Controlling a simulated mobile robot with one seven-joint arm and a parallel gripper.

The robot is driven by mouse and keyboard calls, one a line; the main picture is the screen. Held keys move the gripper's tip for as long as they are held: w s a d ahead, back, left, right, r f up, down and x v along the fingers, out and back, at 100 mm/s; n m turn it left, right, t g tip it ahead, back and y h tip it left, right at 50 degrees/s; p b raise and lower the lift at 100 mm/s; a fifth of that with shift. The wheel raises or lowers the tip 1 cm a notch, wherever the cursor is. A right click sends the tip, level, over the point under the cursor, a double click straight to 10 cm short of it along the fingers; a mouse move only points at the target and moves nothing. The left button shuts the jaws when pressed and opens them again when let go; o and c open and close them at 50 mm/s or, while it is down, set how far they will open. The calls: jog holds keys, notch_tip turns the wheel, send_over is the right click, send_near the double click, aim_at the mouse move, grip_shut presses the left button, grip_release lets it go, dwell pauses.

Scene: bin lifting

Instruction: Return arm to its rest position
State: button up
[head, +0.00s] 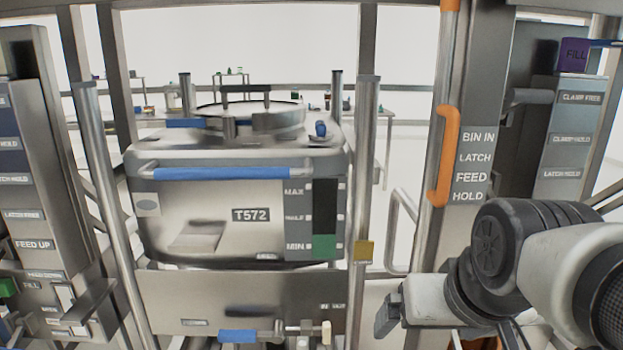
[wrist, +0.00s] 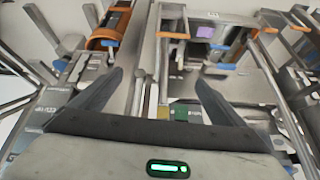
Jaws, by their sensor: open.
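My arm reaches in from the lower right of the head view, bent at a dark joint. My gripper (head: 388,312) is at the arm's end, low and to the right of the steel bin (head: 215,215) marked T572. In the wrist view my gripper (wrist: 160,90) has its two dark fingers spread wide with nothing between them. The gripper stands apart from the bin in the head view. The finger tips are small and hard to make out in the head view.
An orange handle (head: 445,155) stands on the post behind my arm. A labelled panel (head: 475,165) reads BIN IN, LATCH, FEED, HOLD. Steel posts (head: 365,170) flank the bin. A left-hand column (head: 35,200) carries more labels. A blue-gripped lever (head: 238,336) sits below the bin.

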jog(key=shift+n+g, duration=0.3)
jog(key=s+a+p, duration=0.2)
jog(key=s, duration=0.1)
jog(key=shift+s+a+r, duration=0.15)
jog(key=shift+a+r, duration=0.1)
jog(key=shift+r, duration=0.15)
notch_tip(320, 180, up, 25)
jog(key=p, duration=2.5)
jog(key=shift+d, duration=0.15)
